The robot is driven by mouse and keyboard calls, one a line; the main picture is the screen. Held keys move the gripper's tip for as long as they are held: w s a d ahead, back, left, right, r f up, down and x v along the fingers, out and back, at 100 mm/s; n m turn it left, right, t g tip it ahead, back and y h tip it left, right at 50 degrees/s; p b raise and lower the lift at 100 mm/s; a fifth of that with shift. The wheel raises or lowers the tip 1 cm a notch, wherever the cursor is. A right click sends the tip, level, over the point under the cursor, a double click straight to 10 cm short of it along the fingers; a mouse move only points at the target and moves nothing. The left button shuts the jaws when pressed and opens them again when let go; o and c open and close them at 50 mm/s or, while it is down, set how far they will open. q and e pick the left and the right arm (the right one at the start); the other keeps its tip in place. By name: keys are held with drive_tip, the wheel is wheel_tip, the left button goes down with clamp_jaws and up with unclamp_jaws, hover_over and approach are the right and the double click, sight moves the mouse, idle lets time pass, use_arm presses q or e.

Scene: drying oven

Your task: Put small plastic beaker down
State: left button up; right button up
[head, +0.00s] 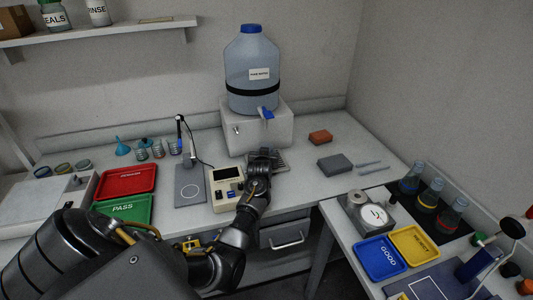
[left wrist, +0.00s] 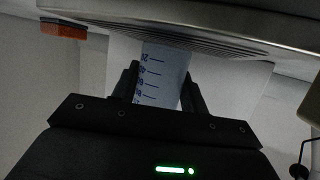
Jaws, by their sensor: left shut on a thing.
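The small plastic beaker (left wrist: 160,76) is translucent white with dark graduation marks and shows in the left wrist view. My left gripper (left wrist: 160,84) is shut on it, with one black finger on each side. In the head view my left gripper (head: 262,156) is at the grey slotted tray (head: 281,166) in front of the water jug, and it hides the beaker there. The slotted tray (left wrist: 200,35) also shows close to the beaker's end in the left wrist view. I cannot tell whether the beaker touches it. My right gripper is not in view.
The jug (head: 253,90) with a blue tap (head: 266,114) stands on a white block behind the gripper. A cream instrument (head: 226,190) is close on the left. An orange block (head: 320,137) and a grey block (head: 335,165) lie to the right.

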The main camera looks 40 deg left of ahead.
use_arm(q)
drive_tip(key=shift+s+d+f+b, duration=0.2)
drive_tip(key=shift+d+f+b, duration=0.1)
drive_tip(key=shift+f, duration=0.3)
drive_tip(key=o, duration=1)
drive_tip(key=shift+f, duration=0.2)
drive_tip(key=shift+o, duration=0.2)
drive_tip(key=shift+r, duration=0.1)
drive_tip(key=shift+r+p, duration=0.3)
drive_tip(key=shift+r, duration=0.1)
drive_tip(key=shift+s+d, duration=0.1)
drive_tip(key=shift+s, duration=0.05)
drive_tip(key=v, duration=0.7)
drive_tip(key=r+v, duration=0.1)
drive_tip(key=v, duration=0.3)
drive_tip(key=shift+s+r, duration=0.1)
